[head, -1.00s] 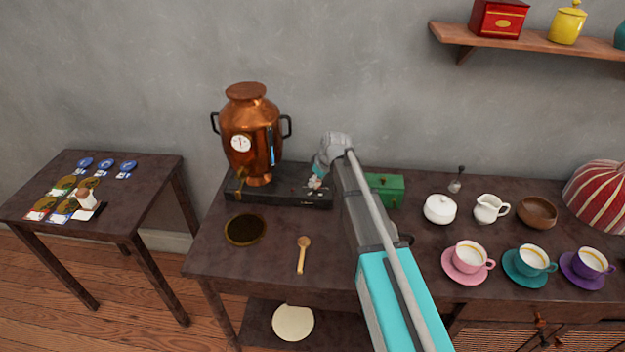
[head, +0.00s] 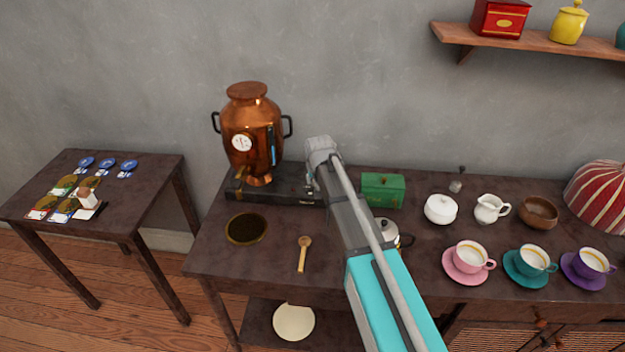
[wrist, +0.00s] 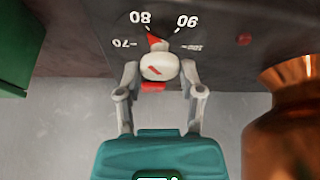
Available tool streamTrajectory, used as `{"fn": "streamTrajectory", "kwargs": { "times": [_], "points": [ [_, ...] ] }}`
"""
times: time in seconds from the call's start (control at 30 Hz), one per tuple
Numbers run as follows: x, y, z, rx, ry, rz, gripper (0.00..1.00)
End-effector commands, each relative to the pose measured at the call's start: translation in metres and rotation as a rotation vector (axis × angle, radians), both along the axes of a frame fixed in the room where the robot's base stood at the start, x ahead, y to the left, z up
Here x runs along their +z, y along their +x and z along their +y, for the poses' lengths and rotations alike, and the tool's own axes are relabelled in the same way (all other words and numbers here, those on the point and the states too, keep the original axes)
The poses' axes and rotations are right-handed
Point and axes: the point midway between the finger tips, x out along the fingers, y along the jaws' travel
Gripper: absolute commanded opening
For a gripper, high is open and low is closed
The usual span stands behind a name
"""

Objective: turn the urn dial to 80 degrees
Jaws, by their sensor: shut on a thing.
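The copper urn (head: 252,135) stands on a black base (head: 268,194) at the back left of the main table. It also shows at the right edge of the wrist view (wrist: 280,130). In the wrist view, the dial plate (wrist: 195,62) carries the marks 70, 80 and 90, upside down. A pale knob (wrist: 160,67) with red marks sits on it. A red pointer (wrist: 153,41) by the knob points close to the 80. My gripper (wrist: 159,72) has its fingers on both sides of the knob, closed on it. In the head view my arm hides the knob and fingers.
A green box (head: 383,190) stands just right of my wrist. A kettle (head: 388,232) is partly hidden behind my arm. Cups and a white pot (head: 440,209) stand further right.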

Motion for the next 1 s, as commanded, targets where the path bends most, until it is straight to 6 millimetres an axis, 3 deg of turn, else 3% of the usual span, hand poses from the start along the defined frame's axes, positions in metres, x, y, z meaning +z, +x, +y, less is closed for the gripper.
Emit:
{"fn": "streamTrajectory", "kwargs": {
  "times": [0.63, 0.67, 0.7, 0.83, 1.0],
  "points": [
    [-0.0008, -0.003, -0.0014, -0.04, -0.001, 0.008, 0.02],
    [-0.0008, -0.003, -0.0014, -0.04, -0.001, 0.008, 0.51],
    [-0.0007, -0.0029, -0.0014, -0.04, -0.001, 0.008, 0.58],
    [-0.0006, -0.002, -0.0012, -0.04, 0.0, 0.006, 0.83],
    [-0.0004, -0.001, -0.0009, -0.04, 0.001, 0.004, 0.83]
  ]
}}
